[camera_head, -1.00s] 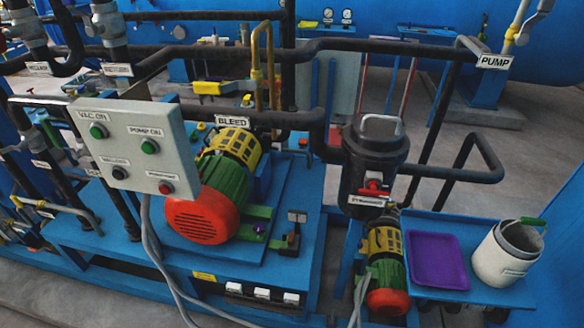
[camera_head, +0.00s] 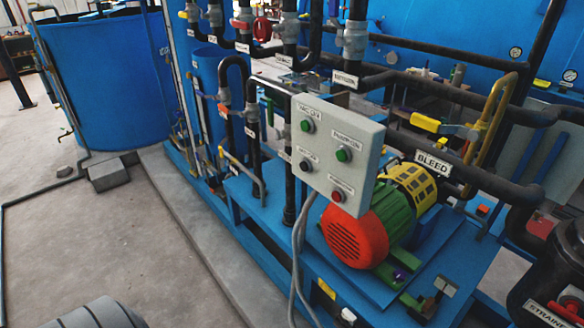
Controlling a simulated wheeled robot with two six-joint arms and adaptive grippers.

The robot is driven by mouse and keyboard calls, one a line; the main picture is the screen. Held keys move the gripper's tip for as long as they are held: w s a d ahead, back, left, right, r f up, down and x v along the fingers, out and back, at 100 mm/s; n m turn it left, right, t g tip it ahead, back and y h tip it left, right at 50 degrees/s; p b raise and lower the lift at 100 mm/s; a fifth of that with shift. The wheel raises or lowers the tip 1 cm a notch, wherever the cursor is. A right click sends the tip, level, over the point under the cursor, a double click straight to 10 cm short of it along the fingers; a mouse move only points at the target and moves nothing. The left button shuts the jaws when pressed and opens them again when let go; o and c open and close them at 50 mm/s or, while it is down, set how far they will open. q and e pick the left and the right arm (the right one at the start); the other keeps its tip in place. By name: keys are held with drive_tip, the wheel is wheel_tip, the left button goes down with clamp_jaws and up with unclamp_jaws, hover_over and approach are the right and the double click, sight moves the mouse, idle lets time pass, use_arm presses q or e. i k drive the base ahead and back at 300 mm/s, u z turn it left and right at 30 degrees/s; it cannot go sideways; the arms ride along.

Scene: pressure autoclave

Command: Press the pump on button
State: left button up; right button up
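The grey control box (camera_head: 362,128) stands in the middle of the view, on the near side of the blue machine frame. Its pump on button is the green one at upper right (camera_head: 343,154), under a small label. Another green button (camera_head: 307,126) is at upper left, a black button (camera_head: 305,166) at lower left and a red button (camera_head: 337,196) at lower right. No gripper shows, and nothing touches the box. A grey ribbed rounded part, seemingly mine, shows at the bottom left edge.
A red and green motor (camera_head: 357,237) with a yellow end sits right behind the box. Grey cables (camera_head: 297,262) hang below it. Black pipes (camera_head: 400,84) run behind and above. A blue tank (camera_head: 105,80) stands at left. The concrete floor (camera_head: 130,235) at left and front is open.

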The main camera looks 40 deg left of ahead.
sight(341, 155)
drive_tip(key=u, duration=1)
